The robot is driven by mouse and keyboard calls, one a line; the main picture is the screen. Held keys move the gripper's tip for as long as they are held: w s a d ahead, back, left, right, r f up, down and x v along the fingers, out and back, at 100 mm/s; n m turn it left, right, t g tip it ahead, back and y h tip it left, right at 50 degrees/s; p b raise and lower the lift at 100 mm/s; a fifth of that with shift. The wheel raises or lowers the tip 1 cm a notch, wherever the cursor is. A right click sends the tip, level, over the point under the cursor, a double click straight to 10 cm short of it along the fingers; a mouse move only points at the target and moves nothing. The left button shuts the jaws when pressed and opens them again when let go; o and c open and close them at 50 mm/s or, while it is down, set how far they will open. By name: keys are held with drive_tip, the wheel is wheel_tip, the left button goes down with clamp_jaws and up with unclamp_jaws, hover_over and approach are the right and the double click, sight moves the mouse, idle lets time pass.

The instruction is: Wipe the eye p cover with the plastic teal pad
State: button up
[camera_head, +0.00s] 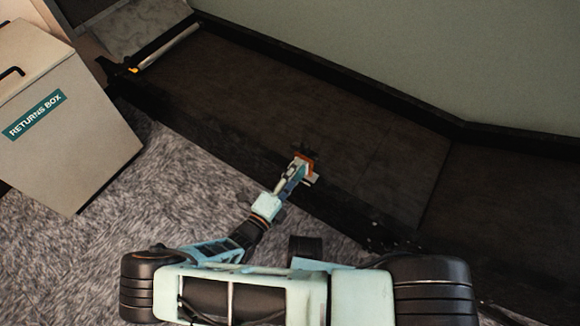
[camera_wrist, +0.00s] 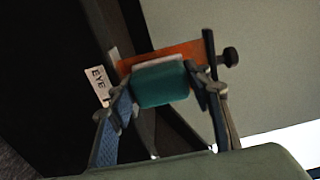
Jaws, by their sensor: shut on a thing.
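My gripper (camera_head: 298,176) reaches over the near edge of the dark sorter bed. In the wrist view its two fingers are shut on the teal pad (camera_wrist: 160,87), which has a pale strip along its far edge. Right beyond the pad is the orange eye cover (camera_wrist: 187,50), and its orange also shows in the head view (camera_head: 306,161). A white label (camera_wrist: 97,84) beside it reads "EYE"; the rest is hidden by my finger. A black knob (camera_wrist: 230,57) sticks out to the right. I cannot tell whether the pad touches the cover.
The dark sorter bed (camera_head: 260,95) runs diagonally, with a raised black rim along the wall. A pale roller (camera_head: 170,46) lies at its upper left end. A returns box (camera_head: 62,125) stands on the grey carpet (camera_head: 180,195) at left. The bed's surface around my gripper is clear.

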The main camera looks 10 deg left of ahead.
sight(311, 168)
drive_tip(key=shift+s+d+r+p, duration=0.1)
drive_tip(key=shift+s+d+p, duration=0.15)
drive_tip(key=shift+d, duration=0.5)
drive_tip(key=shift+s+d+p, duration=0.2)
drive_tip(key=shift+d+p, duration=0.05)
drive_tip(key=shift+d, duration=0.5)
drive_tip(key=shift+s+d+f, duration=0.15)
drive_tip(key=shift+d+f, duration=0.05)
drive_tip(key=shift+d, duration=0.25)
drive_tip(key=shift+w+a+b, duration=0.2)
drive_tip(key=shift+a+b, duration=0.2)
drive_tip(key=shift+a, duration=0.15)
drive_tip(key=shift+w+a+b, duration=0.2)
drive_tip(key=shift+a+b, duration=0.15)
drive_tip(key=shift+a, duration=0.15)
drive_tip(key=shift+w+a+r, duration=0.1)
drive_tip(key=shift+w+a, duration=0.2)
drive_tip(key=shift+a, duration=0.35)
drive_tip(key=a+b, duration=0.1)
drive_tip(key=w+a+b, duration=0.1)
drive_tip(key=a, duration=0.1)
drive_tip(key=shift+w+a, duration=0.1)
drive_tip(key=v, duration=0.6)
drive_tip(key=shift+b, duration=0.35)
